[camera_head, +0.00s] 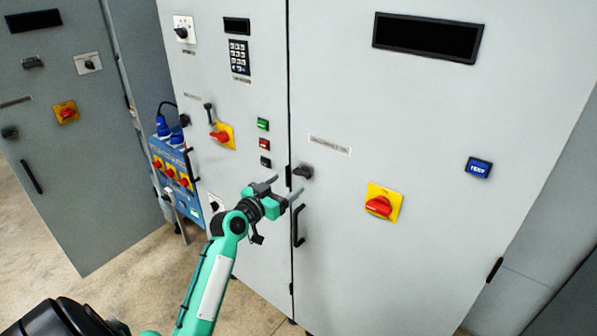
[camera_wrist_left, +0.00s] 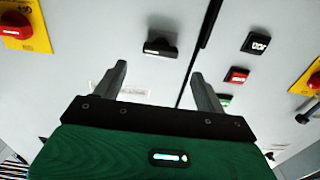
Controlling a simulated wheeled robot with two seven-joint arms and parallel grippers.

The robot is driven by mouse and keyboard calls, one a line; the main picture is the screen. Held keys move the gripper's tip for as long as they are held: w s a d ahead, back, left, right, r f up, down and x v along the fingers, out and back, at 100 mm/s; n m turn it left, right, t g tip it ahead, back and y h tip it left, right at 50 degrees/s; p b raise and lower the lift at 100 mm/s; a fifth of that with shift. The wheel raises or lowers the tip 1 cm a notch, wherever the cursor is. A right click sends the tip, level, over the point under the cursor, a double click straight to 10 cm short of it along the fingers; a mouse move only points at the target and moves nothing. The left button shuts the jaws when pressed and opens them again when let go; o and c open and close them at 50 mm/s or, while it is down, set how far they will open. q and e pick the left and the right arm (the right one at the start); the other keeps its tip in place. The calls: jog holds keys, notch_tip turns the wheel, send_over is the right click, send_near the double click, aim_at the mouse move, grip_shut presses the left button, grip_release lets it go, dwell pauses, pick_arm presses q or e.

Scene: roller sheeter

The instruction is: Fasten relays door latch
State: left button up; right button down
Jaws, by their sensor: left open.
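The right-hand grey cabinet door (camera_head: 440,120) is shut flush beside the seam. A small black turn latch (camera_head: 303,171) sits on it near its left edge, below a label that I cannot read. The latch also shows in the wrist view (camera_wrist_left: 160,47), lying about level and beyond the fingertips. My left gripper (camera_head: 285,186) is open and empty, just in front of the latch and slightly below and left of it. In the wrist view its two fingers (camera_wrist_left: 160,72) point at the door, with the latch between their directions. My right gripper is out of view.
A black door handle (camera_head: 298,226) is close below the gripper. A red-on-yellow rotary switch (camera_head: 382,203) and a blue button (camera_head: 478,168) are to the right. Green, red and black buttons (camera_head: 264,143) are on the left cabinet. A blue socket box (camera_head: 172,170) stands further left.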

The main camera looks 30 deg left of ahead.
aim_at(300, 174)
pick_arm(q)
jog(key=w, duration=0.2)
jog(key=w+p, duration=0.1)
jog(key=w, duration=0.3)
jog(key=shift+w+d+p, duration=0.25)
jog(key=shift+w+p, duration=0.05)
jog(key=shift+w, duration=0.05)
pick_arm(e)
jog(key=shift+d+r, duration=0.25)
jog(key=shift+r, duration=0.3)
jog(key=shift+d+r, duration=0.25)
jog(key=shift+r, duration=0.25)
pick_arm(q)
jog(key=c, duration=1)
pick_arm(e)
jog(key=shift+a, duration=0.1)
